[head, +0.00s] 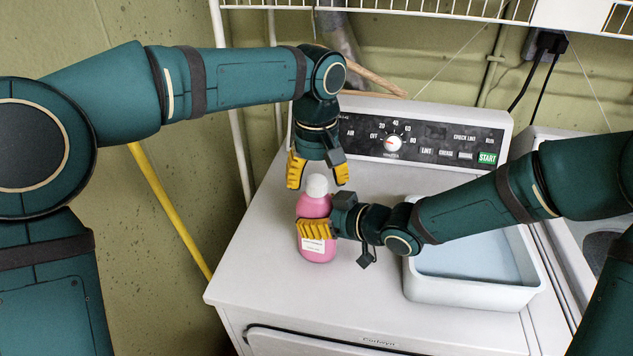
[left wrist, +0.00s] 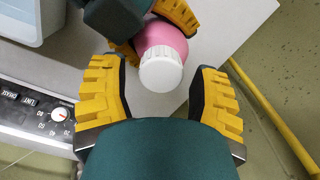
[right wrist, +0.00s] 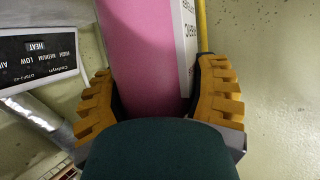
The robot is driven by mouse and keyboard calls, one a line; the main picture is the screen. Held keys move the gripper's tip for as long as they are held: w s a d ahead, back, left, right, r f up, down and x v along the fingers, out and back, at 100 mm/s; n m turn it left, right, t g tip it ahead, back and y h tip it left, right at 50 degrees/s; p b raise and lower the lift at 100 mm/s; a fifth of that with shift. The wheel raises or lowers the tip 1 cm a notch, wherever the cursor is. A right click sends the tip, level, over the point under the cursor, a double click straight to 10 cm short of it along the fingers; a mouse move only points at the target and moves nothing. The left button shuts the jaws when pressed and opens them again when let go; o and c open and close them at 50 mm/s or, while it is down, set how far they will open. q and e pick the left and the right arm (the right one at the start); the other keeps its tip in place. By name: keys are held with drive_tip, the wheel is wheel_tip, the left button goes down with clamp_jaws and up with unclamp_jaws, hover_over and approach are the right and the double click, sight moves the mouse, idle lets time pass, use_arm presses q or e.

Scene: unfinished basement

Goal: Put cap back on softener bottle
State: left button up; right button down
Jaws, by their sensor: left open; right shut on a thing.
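A pink softener bottle (head: 314,232) stands upright on the white dryer top. A white ribbed cap (head: 317,186) sits on its top; it also shows in the left wrist view (left wrist: 161,71). I cannot tell whether the cap is fully screwed down. My right gripper (head: 316,229) is shut around the bottle's middle from the right; the right wrist view shows the pink body (right wrist: 145,60) between its fingers. My left gripper (head: 317,172) is open above the cap, pointing down, with its yellow fingers to either side and apart from the cap.
A white tub (head: 455,291) with a pale blue inside stands on the dryer top (head: 275,290) to the right of the bottle. The control panel (head: 420,140) rises behind. The dryer's front left top is clear. A yellow pipe (head: 170,210) runs along the wall at left.

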use_arm(q)
drive_tip(key=shift+r, duration=1.5)
drive_tip(key=shift+o, duration=0.5)
wheel_tip(320, 180, up, 4)
drive_tip(key=n, duration=0.5)
drive_tip(key=shift+f, duration=0.25)
drive_tip(key=shift+f, duration=4.05)
drive_tip(key=shift+o, duration=0.2)
